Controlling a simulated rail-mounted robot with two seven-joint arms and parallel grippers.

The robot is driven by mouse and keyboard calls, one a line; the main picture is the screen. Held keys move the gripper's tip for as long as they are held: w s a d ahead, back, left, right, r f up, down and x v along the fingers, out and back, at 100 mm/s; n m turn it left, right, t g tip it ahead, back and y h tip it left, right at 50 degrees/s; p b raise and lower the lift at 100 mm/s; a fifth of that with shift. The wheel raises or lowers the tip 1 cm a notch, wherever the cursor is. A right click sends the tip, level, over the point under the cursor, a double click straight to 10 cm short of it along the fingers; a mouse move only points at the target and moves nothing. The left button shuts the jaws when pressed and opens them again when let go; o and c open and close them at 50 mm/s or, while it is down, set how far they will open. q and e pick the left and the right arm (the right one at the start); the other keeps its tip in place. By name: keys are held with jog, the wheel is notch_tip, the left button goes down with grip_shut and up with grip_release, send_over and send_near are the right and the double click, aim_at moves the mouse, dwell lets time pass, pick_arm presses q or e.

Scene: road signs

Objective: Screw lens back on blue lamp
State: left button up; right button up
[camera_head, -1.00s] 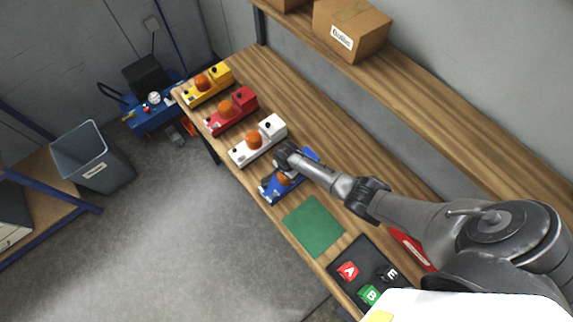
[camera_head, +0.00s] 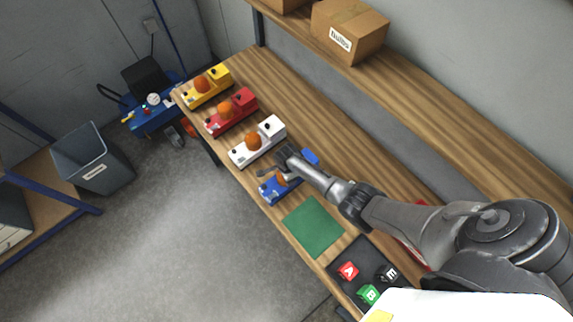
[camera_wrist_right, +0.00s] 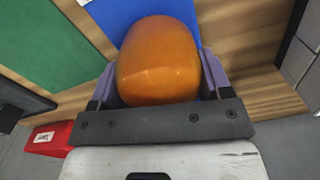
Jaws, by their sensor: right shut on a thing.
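The blue lamp (camera_head: 270,192) lies on the wooden bench between the white lamp and the green mat. My right gripper (camera_head: 276,176) is over its middle and hides part of it. In the right wrist view the gripper (camera_wrist_right: 157,88) is shut on the orange lens (camera_wrist_right: 158,60), with one finger on each side. The blue lamp body (camera_wrist_right: 120,14) shows right behind the lens. The contact between lens and lamp is hidden. A bit of the orange lens also shows under the gripper in the head view (camera_head: 282,181). My left gripper is not in view.
White (camera_head: 270,130), red (camera_head: 242,99) and yellow (camera_head: 219,76) lamps with orange lenses stand in a row farther along the bench. A green mat (camera_head: 313,227) and a dark tray (camera_head: 354,257) with lettered blocks lie nearer. A shelf with boxes (camera_head: 350,30) runs behind.

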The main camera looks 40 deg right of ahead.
jog(key=shift+m, duration=0.7)
jog(key=o, duration=0.5)
jog(key=shift+m, duration=0.3)
jog(key=o, duration=0.5)
jog(key=shift+c, duration=0.2)
jog(key=shift+r, duration=0.1)
jog(key=shift+r, duration=0.55)
notch_tip(320, 180, up, 11)
jog(key=shift+f+b, duration=0.1)
jog(key=shift+b, duration=0.2)
jog(key=shift+r, duration=0.9)
